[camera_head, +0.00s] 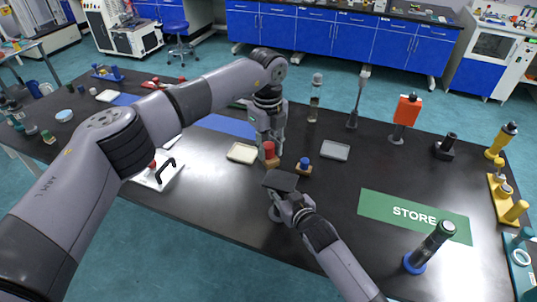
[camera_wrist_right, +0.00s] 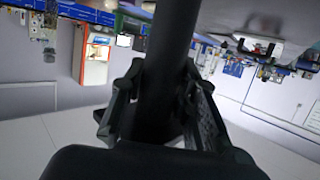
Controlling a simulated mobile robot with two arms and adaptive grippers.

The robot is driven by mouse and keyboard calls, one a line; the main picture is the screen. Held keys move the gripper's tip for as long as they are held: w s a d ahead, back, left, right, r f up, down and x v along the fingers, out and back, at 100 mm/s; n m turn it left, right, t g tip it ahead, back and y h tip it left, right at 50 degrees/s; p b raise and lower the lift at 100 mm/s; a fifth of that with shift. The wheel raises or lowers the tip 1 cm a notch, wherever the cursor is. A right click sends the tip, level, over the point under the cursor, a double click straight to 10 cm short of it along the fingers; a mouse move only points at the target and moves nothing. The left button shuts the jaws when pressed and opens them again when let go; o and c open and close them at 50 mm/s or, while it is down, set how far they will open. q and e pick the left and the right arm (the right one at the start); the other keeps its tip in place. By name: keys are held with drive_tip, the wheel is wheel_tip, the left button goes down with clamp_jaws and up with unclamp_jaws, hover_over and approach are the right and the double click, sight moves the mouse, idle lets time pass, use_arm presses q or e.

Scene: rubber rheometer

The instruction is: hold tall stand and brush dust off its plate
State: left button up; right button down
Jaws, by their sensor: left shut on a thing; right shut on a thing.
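The tall stand has a dark flat plate (camera_head: 281,180) on top, level or nearly so, in the head view. Its lower part is mostly hidden behind my right gripper (camera_head: 288,207). In the right wrist view my right gripper (camera_wrist_right: 160,115) is shut around the stand's dark post (camera_wrist_right: 172,50). My left gripper (camera_head: 269,138) points down and is shut on a red-handled brush (camera_head: 269,151) with a brownish lower block. The brush is just behind and left of the plate in the picture; I cannot tell whether they touch. Dust on the plate is too small to make out.
A similar block with a blue knob (camera_head: 304,165) stands right of the brush. A cream tray (camera_head: 241,153) and a grey tray (camera_head: 335,151) lie nearby. A green STORE mat (camera_head: 414,214) lies right, with a dark cylinder on a blue base (camera_head: 415,262) in front.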

use_arm(q)
drive_tip(key=shift+r, duration=1.1)
use_arm(e)
drive_tip(key=c, duration=1.2)
unclamp_jaws()
drive_tip(key=shift+o, duration=0.2)
drive_tip(key=v, duration=1.2)
